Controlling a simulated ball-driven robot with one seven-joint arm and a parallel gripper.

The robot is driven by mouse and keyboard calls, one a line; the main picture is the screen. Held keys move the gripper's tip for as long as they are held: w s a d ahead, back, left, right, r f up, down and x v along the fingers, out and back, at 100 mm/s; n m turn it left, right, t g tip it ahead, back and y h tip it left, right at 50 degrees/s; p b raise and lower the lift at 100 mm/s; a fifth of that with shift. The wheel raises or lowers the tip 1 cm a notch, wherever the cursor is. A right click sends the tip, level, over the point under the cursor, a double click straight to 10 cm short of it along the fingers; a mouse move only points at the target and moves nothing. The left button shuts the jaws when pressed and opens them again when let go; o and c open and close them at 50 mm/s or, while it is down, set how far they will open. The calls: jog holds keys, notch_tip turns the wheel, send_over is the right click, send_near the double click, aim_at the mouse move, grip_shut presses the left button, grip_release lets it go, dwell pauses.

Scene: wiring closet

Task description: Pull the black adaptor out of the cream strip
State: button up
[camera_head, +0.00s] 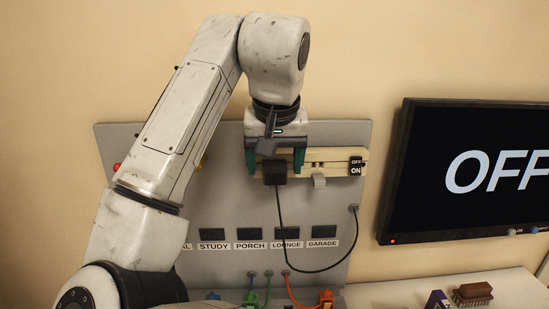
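The cream strip (325,155) is fixed across the upper part of a grey board, partly hidden behind my arm and gripper. The black adaptor (274,173) sits at the strip, with a black cable hanging from its underside. My gripper (274,163) is in front of the strip, with its teal fingers spread, one to each side of the adaptor. Gaps show between the fingers and the adaptor, so it does not appear to be gripped. How deep the fingers reach is hard to tell.
The black cable (318,271) loops to the board's right edge. Labelled dark panels (249,233) sit below. An "OFF" screen (470,170) hangs right; a brush (472,294) lies on the shelf.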

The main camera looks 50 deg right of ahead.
jog(key=c, duration=1.1)
jog(key=shift+c, duration=0.2)
jog(key=shift+s+a, duration=0.15)
jog(key=shift+s+a+p, duration=0.15)
jog(key=shift+a+p, duration=0.1)
jog(key=shift+p, duration=0.15)
jog(key=shift+s+a, duration=0.15)
jog(key=shift+a, duration=0.05)
jog(key=shift+s+a+p, duration=0.4)
jog(key=shift+s+a, duration=0.3)
jog(key=shift+a, duration=0.2)
jog(key=shift+s+a+p, duration=0.35)
jog(key=shift+s+a, duration=0.35)
jog(key=shift+a, duration=0.15)
jog(key=shift+r, duration=0.1)
